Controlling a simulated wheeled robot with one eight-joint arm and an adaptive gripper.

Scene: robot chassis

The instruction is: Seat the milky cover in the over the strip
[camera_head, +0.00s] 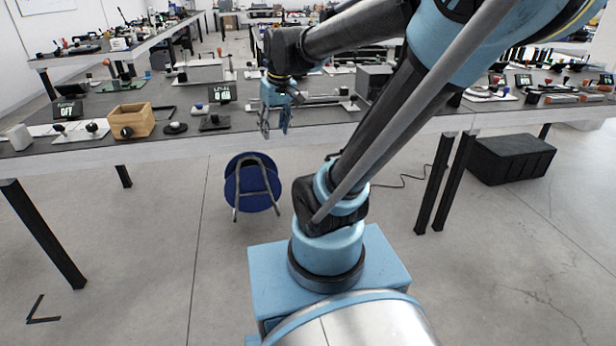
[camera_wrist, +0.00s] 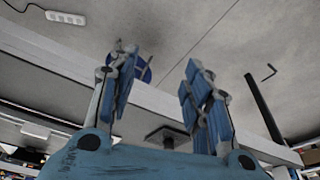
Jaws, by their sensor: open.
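My gripper (camera_head: 275,122) hangs at the near edge of the long dark workbench (camera_head: 180,140), left of the picture's middle. Its blue fingers stand apart and empty, as the wrist view (camera_wrist: 160,80) also shows. A pale flat base (camera_head: 318,106) with a thin long bar lies on the bench just right of the gripper. I cannot tell whether this bar is the strip. I cannot make out a milky cover in either view. My arm hides part of the bench to the right.
A wooden box (camera_head: 131,121), a small display (camera_head: 222,93) and a dark block (camera_head: 215,122) sit on the bench left of the gripper. A white power strip (camera_wrist: 65,18) lies on the floor. A black crate (camera_head: 510,157) is at right.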

